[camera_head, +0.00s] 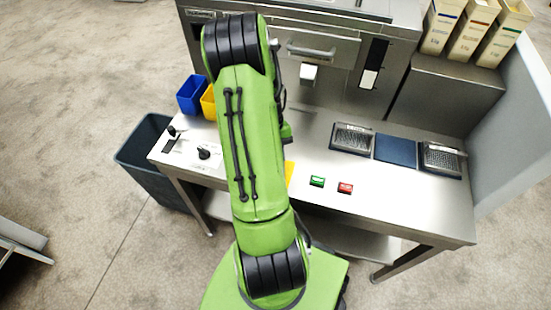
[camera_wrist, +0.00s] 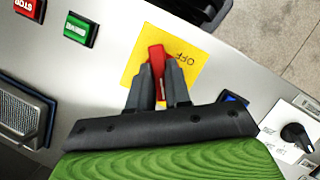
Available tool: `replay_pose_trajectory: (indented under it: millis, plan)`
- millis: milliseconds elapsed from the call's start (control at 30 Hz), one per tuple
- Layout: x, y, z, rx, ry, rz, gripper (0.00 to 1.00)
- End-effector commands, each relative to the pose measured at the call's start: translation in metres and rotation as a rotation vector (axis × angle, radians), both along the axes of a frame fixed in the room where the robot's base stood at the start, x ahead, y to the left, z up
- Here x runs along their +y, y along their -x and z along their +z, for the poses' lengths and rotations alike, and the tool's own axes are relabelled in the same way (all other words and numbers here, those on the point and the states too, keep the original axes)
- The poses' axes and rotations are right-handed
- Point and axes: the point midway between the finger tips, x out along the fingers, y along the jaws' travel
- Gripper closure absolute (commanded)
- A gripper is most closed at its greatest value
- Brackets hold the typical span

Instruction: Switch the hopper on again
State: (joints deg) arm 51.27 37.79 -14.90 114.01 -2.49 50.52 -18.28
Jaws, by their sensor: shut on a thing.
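In the wrist view my gripper (camera_wrist: 160,82) is shut on a red switch handle (camera_wrist: 157,54), whose red end sticks out beyond the fingertips. The handle stands in front of a yellow plate (camera_wrist: 190,66) marked OFF, which reads upside down here. The base of the handle is hidden by the fingers. In the head view only a strip of the yellow plate (camera_head: 289,172) shows beside my green arm; my gripper and the handle are hidden behind the arm.
A green button (camera_head: 317,181) and a red STOP button (camera_head: 345,187) sit right of the plate on the steel table. A black knob (camera_head: 204,153) is at the left. Blue (camera_head: 192,95) and yellow (camera_head: 208,102) bins stand behind. Black-framed trays (camera_head: 352,138) lie at the right.

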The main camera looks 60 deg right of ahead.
Motion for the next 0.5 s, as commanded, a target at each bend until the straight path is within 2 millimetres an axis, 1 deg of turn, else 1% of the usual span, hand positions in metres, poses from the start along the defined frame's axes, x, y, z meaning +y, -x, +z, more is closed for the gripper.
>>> replay_pose_trajectory:
  millis: [200, 500]
  plan:
    - [-0.0019, 0.0014, 0.0011, -0.002, 0.002, -0.206, 1.00]
    - [-0.0023, 0.0025, 0.0012, -0.002, 0.002, -0.449, 1.00]
